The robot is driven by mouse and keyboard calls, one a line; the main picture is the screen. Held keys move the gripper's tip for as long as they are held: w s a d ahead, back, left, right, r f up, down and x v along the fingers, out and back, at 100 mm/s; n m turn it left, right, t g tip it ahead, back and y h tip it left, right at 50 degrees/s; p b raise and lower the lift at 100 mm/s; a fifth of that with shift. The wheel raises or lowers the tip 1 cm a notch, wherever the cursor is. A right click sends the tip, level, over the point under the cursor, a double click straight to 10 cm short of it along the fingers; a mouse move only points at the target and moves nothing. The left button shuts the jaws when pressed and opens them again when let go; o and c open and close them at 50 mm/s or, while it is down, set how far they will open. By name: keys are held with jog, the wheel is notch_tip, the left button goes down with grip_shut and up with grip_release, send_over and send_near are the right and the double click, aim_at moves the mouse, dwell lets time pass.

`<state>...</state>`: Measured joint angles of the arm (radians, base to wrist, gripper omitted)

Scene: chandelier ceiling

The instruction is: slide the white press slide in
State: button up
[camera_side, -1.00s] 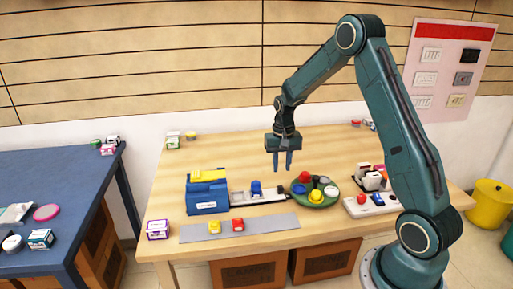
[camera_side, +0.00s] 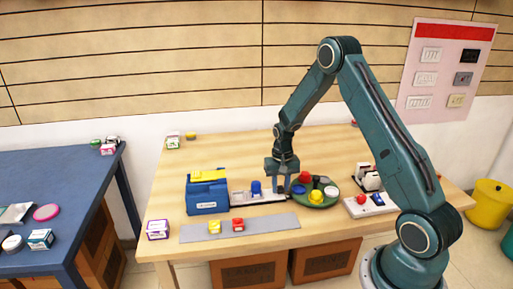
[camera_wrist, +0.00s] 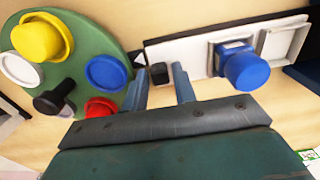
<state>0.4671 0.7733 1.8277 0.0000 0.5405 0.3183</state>
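The white press slide (camera_side: 258,197) sticks out to the right from the blue press (camera_side: 206,198) with a yellow top. It carries a blue round-topped piece (camera_side: 256,187), which also shows in the wrist view (camera_wrist: 245,70). A small black knob (camera_wrist: 160,73) stands near the slide's outer end. My gripper (camera_side: 282,190) is low at that end, pointing down. In the wrist view its fingers (camera_wrist: 160,88) are apart, with the knob between them in the picture. I cannot tell whether either finger touches it.
A green round tray (camera_side: 318,203) with red, yellow, white, blue and black pieces stands close on the right. A grey strip (camera_side: 265,223) with small yellow and red blocks lies in front. A white panel (camera_side: 382,208) with red and blue buttons is further right.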

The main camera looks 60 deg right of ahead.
aim_at(255, 183)
grip_shut()
jog(key=shift+a, duration=0.1)
jog(key=w+a, duration=0.6)
jog(key=shift+w+a, duration=0.1)
jog(key=shift+w, duration=0.1)
grip_release()
jog(key=shift+r, duration=0.1)
